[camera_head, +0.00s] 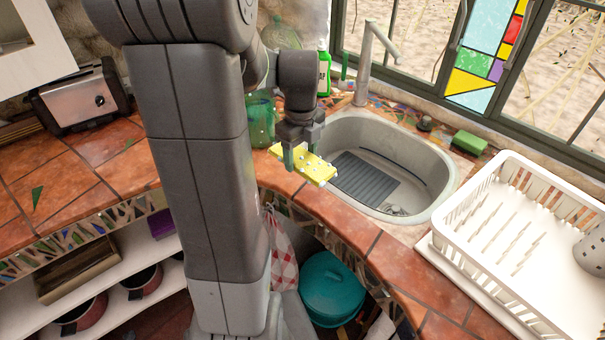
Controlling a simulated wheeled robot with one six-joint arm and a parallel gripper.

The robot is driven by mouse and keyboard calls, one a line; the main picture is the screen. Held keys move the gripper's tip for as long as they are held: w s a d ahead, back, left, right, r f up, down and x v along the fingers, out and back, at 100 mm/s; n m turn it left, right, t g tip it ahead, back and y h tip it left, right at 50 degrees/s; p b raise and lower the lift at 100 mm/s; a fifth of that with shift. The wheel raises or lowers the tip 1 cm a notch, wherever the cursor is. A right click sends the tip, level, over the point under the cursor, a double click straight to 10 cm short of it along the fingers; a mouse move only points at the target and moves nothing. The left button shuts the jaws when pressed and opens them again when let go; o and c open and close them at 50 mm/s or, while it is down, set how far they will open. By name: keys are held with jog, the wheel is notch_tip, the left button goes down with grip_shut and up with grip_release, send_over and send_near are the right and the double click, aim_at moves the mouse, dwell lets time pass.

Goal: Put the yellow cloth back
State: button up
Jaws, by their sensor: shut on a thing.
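The yellow cloth (318,168) has pale spots and looks like a flat, folded piece. My gripper (301,160) is shut on it, with a finger showing across its left part. The gripper and cloth are over the front left edge of the sink (335,125). I cannot tell whether the cloth touches the counter or rim below it.
A green jar (261,122) stands left of my gripper, with a green bottle (324,75) behind. A faucet (366,60) rises behind the sink. A green sponge (469,142) lies right of it. A white dish rack (500,215) fills the right counter. A toaster (80,100) stands left.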

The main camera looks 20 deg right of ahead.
aim_at(301, 187)
notch_tip(301, 187, down, 8)
jog(key=shift+s+a, duration=0.1)
jog(key=shift+f, duration=0.1)
dwell(0.3)
jog(key=shift+f, duration=0.15)
jog(key=o, duration=0.9)
jog(key=shift+o, duration=0.2)
jog(key=shift+r, duration=0.2)
notch_tip(301, 187, up, 12)
jog(key=shift+r, duration=0.1)
